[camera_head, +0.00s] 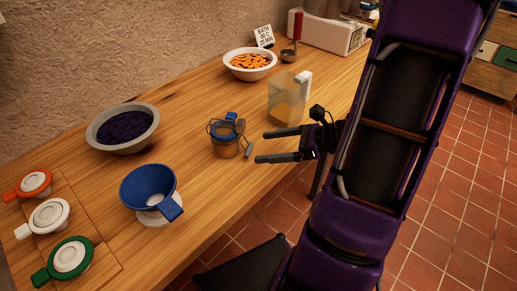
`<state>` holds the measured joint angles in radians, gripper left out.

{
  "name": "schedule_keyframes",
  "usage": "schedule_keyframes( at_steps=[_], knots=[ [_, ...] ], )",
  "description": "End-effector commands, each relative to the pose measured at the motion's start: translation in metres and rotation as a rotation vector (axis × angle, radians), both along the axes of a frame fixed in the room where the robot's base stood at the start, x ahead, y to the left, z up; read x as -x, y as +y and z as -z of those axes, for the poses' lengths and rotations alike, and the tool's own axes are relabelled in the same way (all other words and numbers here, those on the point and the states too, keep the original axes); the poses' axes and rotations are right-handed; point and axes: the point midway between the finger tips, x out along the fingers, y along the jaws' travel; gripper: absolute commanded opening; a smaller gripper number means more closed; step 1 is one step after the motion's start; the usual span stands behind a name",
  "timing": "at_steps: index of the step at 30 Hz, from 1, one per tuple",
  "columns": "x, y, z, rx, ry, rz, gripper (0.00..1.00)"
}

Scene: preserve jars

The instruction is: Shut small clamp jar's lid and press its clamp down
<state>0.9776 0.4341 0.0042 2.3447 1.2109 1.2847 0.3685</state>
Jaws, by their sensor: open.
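The small clamp jar (226,148) stands upright on the wooden table, near the front edge, with orange-brown contents. Blue and dark parts and thin wire show at its top, where the lid and clamp are; at this size I cannot tell how far the lid is tilted. A small grey piece (249,151) shows at its right side. My gripper (262,147) is just right of the jar. Its two dark fingers are apart and point left toward the jar, with nothing visible between them.
A translucent pitcher (286,103) with orange contents stands behind my gripper. A blue funnel (149,187) is at the front left. A bowl of dark fruit (123,128) and a bowl of orange slices (249,64) stand farther back. Several coloured lids (70,257) lie at left.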

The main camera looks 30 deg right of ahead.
Motion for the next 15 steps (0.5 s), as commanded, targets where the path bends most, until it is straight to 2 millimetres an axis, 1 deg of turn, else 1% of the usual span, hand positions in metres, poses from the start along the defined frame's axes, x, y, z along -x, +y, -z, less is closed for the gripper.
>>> schedule_keyframes(
  at_steps=[1,3,6,15],
  knots=[
    [-0.005,0.007,0.005,-0.001,0.002,-0.002,0.93],
    [-0.011,0.013,0.008,-0.002,0.0,-0.003,0.93],
    [-0.017,0.018,0.011,0.0,0.0,0.0,0.93],
    [-0.02,0.022,0.012,0.001,0.001,0.0,0.93]
  ],
)
